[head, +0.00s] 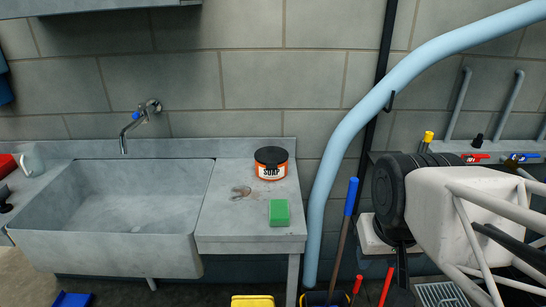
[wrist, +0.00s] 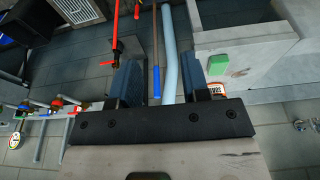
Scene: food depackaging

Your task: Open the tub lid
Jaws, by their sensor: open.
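In the wrist view a small part of the tub (wrist: 216,89) shows beside the right finger, mostly hidden. My gripper (wrist: 162,70) is open, with two dark blue fingers apart and nothing held between them. In the head view my arm is at the far right, well away from the tub, and the fingers cannot be made out there.
A green sponge (head: 279,212) lies on the counter in front of the tub. The sink (head: 122,208) and its tap (head: 140,122) are to the left. A thick light-blue pipe (head: 337,150) and a blue-ended handle (head: 351,197) stand between the counter and my arm.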

